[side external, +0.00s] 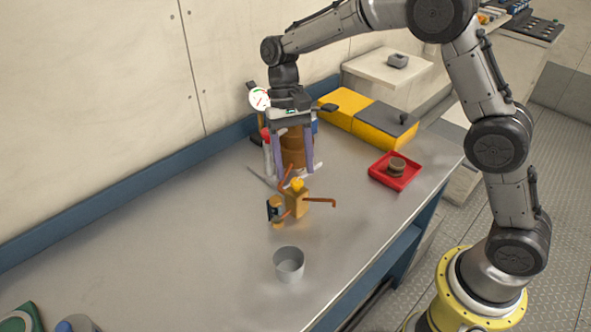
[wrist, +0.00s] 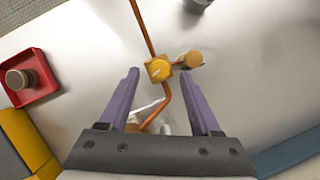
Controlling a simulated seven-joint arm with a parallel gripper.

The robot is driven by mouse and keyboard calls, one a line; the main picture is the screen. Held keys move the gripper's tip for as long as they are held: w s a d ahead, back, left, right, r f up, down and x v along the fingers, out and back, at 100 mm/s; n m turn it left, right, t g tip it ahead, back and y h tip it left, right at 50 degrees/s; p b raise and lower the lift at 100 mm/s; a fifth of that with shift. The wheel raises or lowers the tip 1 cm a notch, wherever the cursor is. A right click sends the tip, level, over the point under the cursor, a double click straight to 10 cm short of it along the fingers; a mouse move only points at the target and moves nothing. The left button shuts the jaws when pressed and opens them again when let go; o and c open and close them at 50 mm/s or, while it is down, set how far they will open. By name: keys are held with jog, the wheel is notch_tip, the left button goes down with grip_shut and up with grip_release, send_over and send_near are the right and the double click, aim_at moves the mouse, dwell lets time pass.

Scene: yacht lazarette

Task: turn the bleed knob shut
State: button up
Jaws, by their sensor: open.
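The bleed knob (side external: 298,184) is a small yellow knob on top of a brass block (side external: 296,203) with copper pipes, standing on the grey bench. In the wrist view the knob (wrist: 158,70) has a pale mark on its face and appears between and just beyond my fingertips. My gripper (side external: 293,171) points down with its purple fingers open, above and behind the knob in the side view. In the wrist view the gripper (wrist: 160,76) holds nothing. I cannot tell the exact height gap. A brass round fitting (wrist: 194,59) sits beside the block.
A red tray (side external: 387,181) with a brown round piece lies to the right. Yellow and grey cases (side external: 370,118) stand behind it. A gauge (side external: 260,98) and bottles crowd behind my gripper. A grey cup (side external: 289,262) stands in front; the bench's left middle is clear.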

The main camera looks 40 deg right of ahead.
jog(key=shift+x, duration=0.9)
grip_shut()
